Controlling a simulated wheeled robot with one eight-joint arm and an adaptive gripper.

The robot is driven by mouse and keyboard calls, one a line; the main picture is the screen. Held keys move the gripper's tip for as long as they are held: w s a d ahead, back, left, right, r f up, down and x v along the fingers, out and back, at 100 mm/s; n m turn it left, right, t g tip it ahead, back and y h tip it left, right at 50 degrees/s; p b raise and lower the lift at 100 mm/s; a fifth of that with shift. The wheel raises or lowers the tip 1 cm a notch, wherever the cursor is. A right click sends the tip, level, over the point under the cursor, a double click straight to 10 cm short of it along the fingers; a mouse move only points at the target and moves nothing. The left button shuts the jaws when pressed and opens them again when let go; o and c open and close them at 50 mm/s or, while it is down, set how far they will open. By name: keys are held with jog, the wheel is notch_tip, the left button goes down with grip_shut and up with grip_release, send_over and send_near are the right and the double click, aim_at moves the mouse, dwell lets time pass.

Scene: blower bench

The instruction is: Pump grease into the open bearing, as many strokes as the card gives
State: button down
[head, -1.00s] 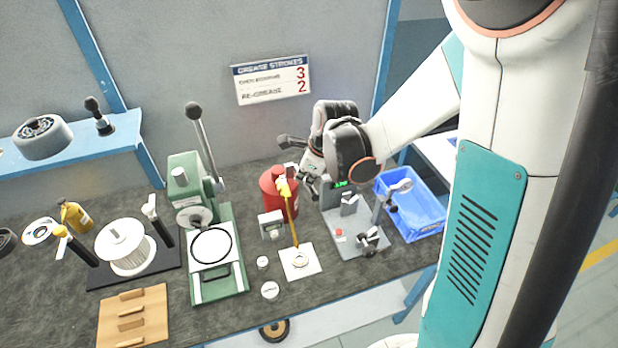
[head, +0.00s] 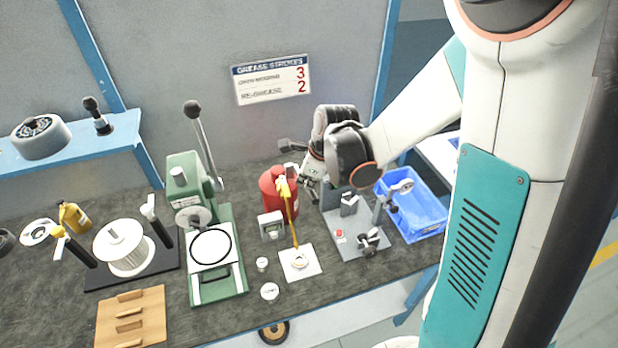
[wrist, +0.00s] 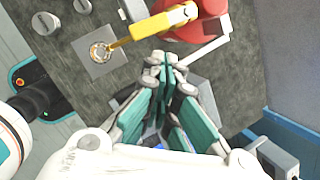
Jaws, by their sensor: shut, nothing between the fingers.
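The red grease pump (head: 277,187) stands at the back of the bench, with a yellow head and a yellow spout (head: 294,222) slanting down to the open bearing (head: 299,260) on a white pad (head: 291,273). In the wrist view the bearing (wrist: 99,52) lies at the spout's tip; whether they touch I cannot tell. My gripper (wrist: 165,60) is shut and empty, beside the pump, with the pale pump lever (wrist: 207,50) just beyond its fingertips. In the head view my wrist partly hides the gripper. The card (head: 271,80) on the wall shows 3 on its upper line and 2 on its lower line.
A green press (head: 210,250) stands left of the pump. A grey test stand (head: 352,230) and a blue bin (head: 415,212) stand to the right. Small white caps (head: 270,291) lie near the pad. A wooden rack (head: 132,318) is at front left.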

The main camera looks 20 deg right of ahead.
jog(key=shift+s+f+b, duration=0.3)
jog(key=shift+f+b, duration=0.25)
jog(key=shift+f, duration=0.05)
jog(key=shift+s+f+b, duration=0.3)
jog(key=shift+f+b, duration=0.25)
jog(key=shift+f, duration=0.05)
dwell(1.3)
dwell(0.5)
jog(key=shift+w+r+p, duration=0.55)
jog(key=shift+r+p, duration=0.2)
jog(key=shift+r, duration=0.4)
jog(key=shift+w+r+p, duration=0.6)
jog(key=shift+r+p, duration=0.2)
jog(key=shift+r, duration=0.4)
jog(key=shift+w+r+p, duration=0.55)
jog(key=shift+r+p, duration=0.2)
jog(key=shift+r, duration=0.4)
jog(key=r+p, duration=0.1)
jog(key=w+r, duration=0.1)
jog(key=r, duration=0.1)
jog(key=w+r+p, duration=0.1)
jog(key=shift+w+r+p, duration=0.1)
jog(key=shift+r+p, duration=0.15)
jog(key=shift+p, duration=0.1)
